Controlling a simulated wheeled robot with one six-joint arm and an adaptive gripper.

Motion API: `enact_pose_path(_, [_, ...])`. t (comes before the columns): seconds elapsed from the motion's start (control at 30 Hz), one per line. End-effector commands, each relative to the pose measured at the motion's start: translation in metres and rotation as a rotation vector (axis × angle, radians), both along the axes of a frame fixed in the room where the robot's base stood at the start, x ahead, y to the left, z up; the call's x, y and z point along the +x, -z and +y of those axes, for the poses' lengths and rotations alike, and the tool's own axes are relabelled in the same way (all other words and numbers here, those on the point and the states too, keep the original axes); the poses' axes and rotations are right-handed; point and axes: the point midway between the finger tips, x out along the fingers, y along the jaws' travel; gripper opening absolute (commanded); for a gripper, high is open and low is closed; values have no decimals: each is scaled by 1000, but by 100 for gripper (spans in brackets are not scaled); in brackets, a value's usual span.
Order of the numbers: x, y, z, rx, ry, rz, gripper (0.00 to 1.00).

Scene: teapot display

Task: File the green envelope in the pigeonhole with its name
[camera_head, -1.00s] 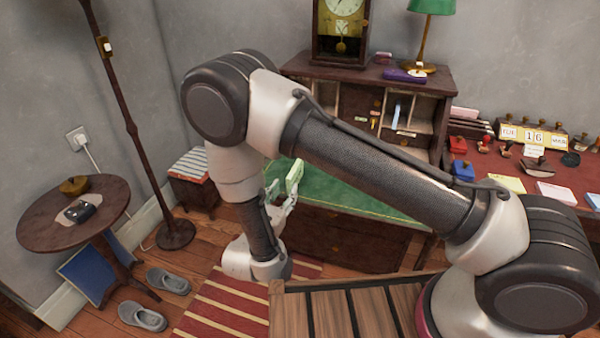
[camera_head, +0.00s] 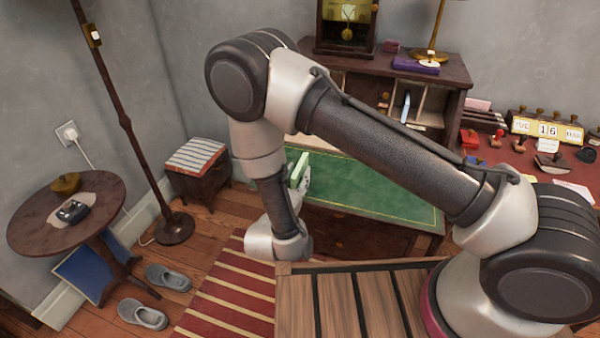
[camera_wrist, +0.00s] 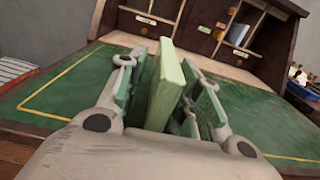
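The pale green envelope (camera_wrist: 168,88) stands on edge between the two fingers of my gripper (camera_wrist: 166,82), tilted a little, in the wrist view. My gripper is shut on it and holds it up over the near left part of the green desk top. In the head view the envelope (camera_head: 299,170) shows just above my wrist, with the fingers partly hidden. The pigeonhole rack (camera_wrist: 275,52) stands at the back of the desk, with small coloured labels below its openings. A blue envelope (camera_wrist: 238,35) leans in one pigeonhole. The label names are too small to read.
The green desk top (camera_head: 385,192) is clear. A clock (camera_head: 346,28), a lamp (camera_head: 428,55) and a purple item (camera_head: 415,65) stand on the rack. A striped stool (camera_head: 195,155), floor-lamp pole (camera_head: 122,120) and round table (camera_head: 30,225) stand left.

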Motion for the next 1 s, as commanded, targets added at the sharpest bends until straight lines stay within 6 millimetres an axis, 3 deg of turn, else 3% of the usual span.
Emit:
enact_pose_path(0.03, [0,0,0,0,0,0,19])
enact_pose_path(0.13, [0,0,0,0,0,0,1])
enact_pose_path(0.57, [0,-5,0,1,1,-1,0])
enact_pose_path(0.67, [0,-16,0,2,0,-2,0])
enact_pose_path(1.0, [0,-84,0,3,1,-2,0])
